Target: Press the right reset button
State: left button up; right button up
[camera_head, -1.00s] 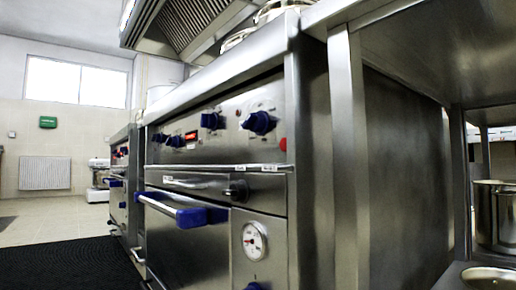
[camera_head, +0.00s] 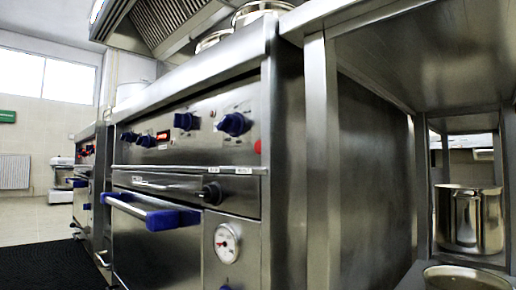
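The steel stove (camera_head: 185,175) stands at the centre, its control panel facing left toward the open floor. Blue knobs line the panel; the nearest large knob (camera_head: 234,124) is at its right part. A small red round spot, possibly a button or light (camera_head: 257,146), sits at the panel's right end. Two small pale labels, a left one (camera_head: 213,170) and a right one (camera_head: 243,170), lie on the ledge below the panel; their writing is too small to read. I cannot tell which part is the right reset button. Neither gripper shows in the head view.
A steel shelf unit with a stockpot (camera_head: 469,218) stands at the right. A black mat (camera_head: 50,267) and free floor lie at the left.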

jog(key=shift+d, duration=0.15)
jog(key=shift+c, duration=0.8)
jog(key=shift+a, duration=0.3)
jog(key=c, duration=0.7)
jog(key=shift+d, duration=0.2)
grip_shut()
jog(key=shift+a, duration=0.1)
